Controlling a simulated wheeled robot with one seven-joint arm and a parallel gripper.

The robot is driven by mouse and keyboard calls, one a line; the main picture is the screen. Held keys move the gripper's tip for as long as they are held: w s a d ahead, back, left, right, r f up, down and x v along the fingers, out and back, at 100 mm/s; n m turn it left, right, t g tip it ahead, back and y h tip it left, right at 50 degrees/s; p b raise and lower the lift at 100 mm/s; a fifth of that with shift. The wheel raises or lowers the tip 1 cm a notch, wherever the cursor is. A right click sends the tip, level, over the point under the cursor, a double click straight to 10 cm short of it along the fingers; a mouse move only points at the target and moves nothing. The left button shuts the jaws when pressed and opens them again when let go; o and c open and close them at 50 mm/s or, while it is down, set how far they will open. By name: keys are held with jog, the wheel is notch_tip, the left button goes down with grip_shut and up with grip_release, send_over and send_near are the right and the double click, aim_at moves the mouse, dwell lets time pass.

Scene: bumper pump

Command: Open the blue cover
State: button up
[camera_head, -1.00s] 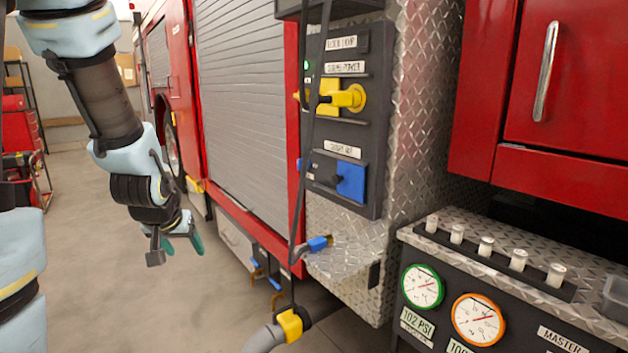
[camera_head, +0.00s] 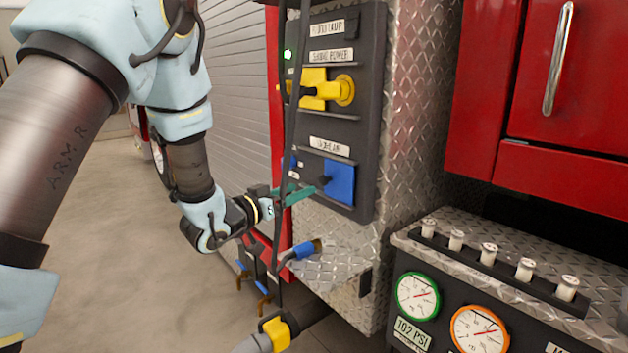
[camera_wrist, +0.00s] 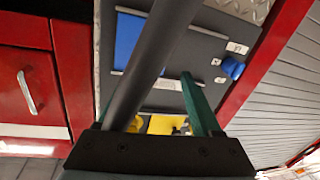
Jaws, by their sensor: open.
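The blue cover (camera_head: 340,182) is a flat square flap on the lower part of the dark control panel (camera_head: 367,95). It lies down against the panel, under a white label. It also shows in the wrist view (camera_wrist: 127,38), at upper left of centre. My gripper (camera_head: 300,191) is open, with teal fingers pointing at the panel just left of the blue cover. I cannot tell whether a fingertip touches the panel. A dark hanging cable (camera_head: 290,120) crosses in front of my gripper and covers part of the wrist view (camera_wrist: 160,55).
A yellow switch (camera_head: 325,90) sits above the cover. A blue connector (camera_head: 303,250) sticks out below the panel. A gauge console (camera_head: 418,297) and red cabinet (camera_head: 575,100) stand at right. A grey roller shutter (camera_head: 235,80) is at left, with open floor.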

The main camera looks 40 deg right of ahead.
aim_at(321, 181)
jog(key=d, duration=0.2)
jog(key=d+p, duration=0.1)
jog(key=d, duration=0.2)
jog(key=w+d+p, duration=0.1)
jog(key=d, duration=0.2)
jog(key=shift+d, duration=0.15)
grip_shut()
dwell(1.1)
